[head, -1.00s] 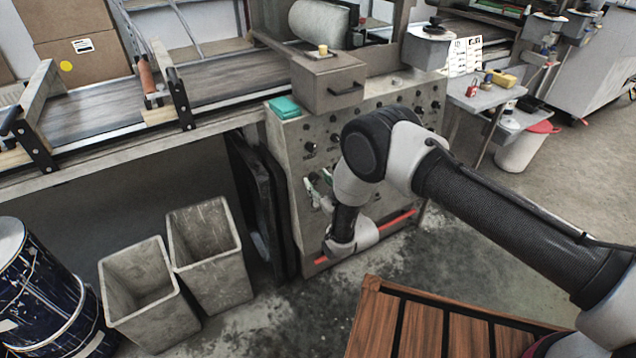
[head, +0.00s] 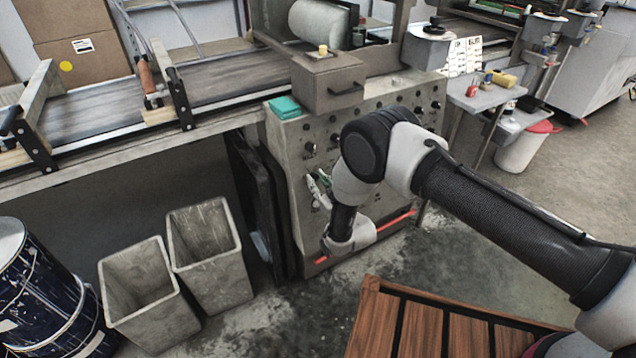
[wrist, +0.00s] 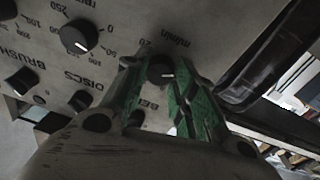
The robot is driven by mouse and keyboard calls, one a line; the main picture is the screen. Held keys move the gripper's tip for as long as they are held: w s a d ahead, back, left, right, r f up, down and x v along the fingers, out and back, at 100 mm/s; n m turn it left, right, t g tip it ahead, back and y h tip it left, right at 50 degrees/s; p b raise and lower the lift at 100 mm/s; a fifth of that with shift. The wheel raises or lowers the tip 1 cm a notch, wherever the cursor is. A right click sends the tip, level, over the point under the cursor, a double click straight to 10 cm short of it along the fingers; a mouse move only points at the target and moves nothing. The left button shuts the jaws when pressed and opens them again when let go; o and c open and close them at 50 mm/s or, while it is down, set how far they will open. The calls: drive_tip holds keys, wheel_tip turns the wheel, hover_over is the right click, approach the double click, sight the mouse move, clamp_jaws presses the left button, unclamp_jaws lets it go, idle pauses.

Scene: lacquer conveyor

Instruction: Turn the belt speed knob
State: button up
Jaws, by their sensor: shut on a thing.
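A dark round knob with a pale pointer line (wrist: 161,71) is on the grey control panel, between my fingertips in the wrist view. Below it a partly hidden label begins "BE", and print reading "m/min" is above it. My gripper (wrist: 160,76) has green finger pads and is shut on this knob. In the head view my gripper (head: 314,184) is against the left part of the panel front (head: 288,160). The knob itself is hidden there by the fingers.
Other knobs (wrist: 79,36) sit left of my fingers, near labels reading "DISCS" and "BRUSH". A drawer box (head: 328,85) and a teal item (head: 284,107) top the panel. A red bar (head: 398,222) runs low across its front. Two grey bins (head: 210,262) stand left.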

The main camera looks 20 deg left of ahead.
drive_tip(key=m, duration=0.4)
drive_tip(key=shift+s+t+h, duration=0.1)
drive_tip(key=shift+t+h, duration=0.2)
drive_tip(key=shift+h, duration=0.1)
drive_tip(key=m+h, duration=0.1)
drive_tip(key=m, duration=0.4)
drive_tip(key=shift+a+r, duration=0.1)
drive_tip(key=m+h, duration=0.1)
drive_tip(key=m, duration=0.3)
drive_tip(key=shift+r, duration=0.1)
drive_tip(key=m, duration=0.4)
drive_tip(key=m+g, duration=0.1)
drive_tip(key=m, duration=0.2)
drive_tip(key=shift+r+h, duration=0.1)
drive_tip(key=shift+h, duration=0.3)
drive_tip(key=m, duration=0.3)
drive_tip(key=shift+m+g, duration=0.4)
drive_tip(key=m+g, duration=0.1)
drive_tip(key=m, duration=0.4)
drive_tip(key=shift+m, duration=0.3)
